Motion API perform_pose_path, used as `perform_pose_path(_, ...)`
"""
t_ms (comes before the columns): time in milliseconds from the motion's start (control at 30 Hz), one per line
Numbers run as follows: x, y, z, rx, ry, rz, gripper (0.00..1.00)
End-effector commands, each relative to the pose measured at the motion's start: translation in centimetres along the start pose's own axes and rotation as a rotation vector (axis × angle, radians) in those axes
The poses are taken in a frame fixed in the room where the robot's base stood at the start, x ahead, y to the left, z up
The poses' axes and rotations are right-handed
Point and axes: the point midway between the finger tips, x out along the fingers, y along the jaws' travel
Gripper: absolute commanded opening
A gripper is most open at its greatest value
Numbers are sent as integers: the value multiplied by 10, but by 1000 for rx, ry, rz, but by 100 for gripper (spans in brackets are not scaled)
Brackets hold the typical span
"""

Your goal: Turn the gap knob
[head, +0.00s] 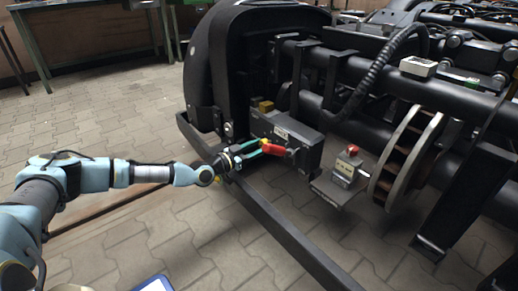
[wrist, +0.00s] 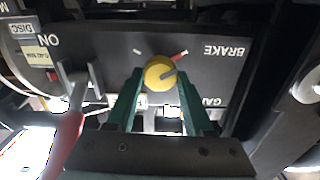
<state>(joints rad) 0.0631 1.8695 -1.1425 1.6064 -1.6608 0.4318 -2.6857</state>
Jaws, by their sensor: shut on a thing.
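The yellow round gap knob (wrist: 158,73) sits on the face of a dark control box (head: 300,150). It has a grey pointer, and a red mark and a pale mark show beside it on the panel. Panel lettering is upside down in the wrist view; "BRAKE" reads clearly, and a label starting "GA" is partly hidden. My gripper (wrist: 157,88) has its green fingers on both sides of the knob and is shut on it. In the head view my gripper (head: 259,147) reaches the box from the left.
A red-handled lever (wrist: 66,140) stands close beside my fingers; its red handle also shows in the head view (head: 273,150). A small box with a red button (head: 347,167) is to the right. A black rail (head: 285,235) runs below the arm. Paved floor is free at left.

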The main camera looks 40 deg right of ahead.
Motion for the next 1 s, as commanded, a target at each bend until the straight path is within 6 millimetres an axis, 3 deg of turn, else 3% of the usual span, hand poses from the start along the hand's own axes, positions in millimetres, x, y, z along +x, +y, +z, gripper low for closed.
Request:
perform_pose_path(433, 0, 0, 1, -13, -2, 0, 0)
perform_pose_path(467, 0, 0, 1, -13, -2, 0, 53)
perform_pose_path(700, 0, 0, 0, -11, -1, 0, 80)
perform_pose_path(1000, -2, 0, 0, -10, 0, 0, 82)
